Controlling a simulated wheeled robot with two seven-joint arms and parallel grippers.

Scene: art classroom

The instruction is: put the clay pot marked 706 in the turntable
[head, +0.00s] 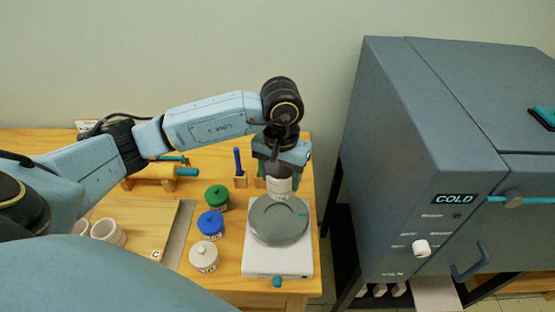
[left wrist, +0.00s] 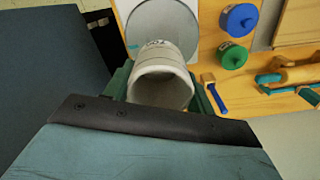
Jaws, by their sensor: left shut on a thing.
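My left gripper (head: 280,166) is shut on a whitish clay pot (head: 279,186) and points down. In the left wrist view the pot (left wrist: 160,88) sits between the green fingers (left wrist: 160,92), its open mouth toward the camera. A dark mark shows on its side but is too small to read for sure. The turntable is a round grey disc (head: 280,222) on a white base (head: 262,262). The pot is at the disc's back edge in the head view; I cannot tell whether it touches. The disc (left wrist: 134,40) also shows behind the pot in the left wrist view. My right gripper is not seen.
Green (head: 216,197), blue (head: 211,222) and white (head: 203,256) lidded jars stand left of the turntable. Other pots (head: 108,232) are at the wooden board (head: 150,215). A grey kiln reading COLD (head: 410,160) is to the right.

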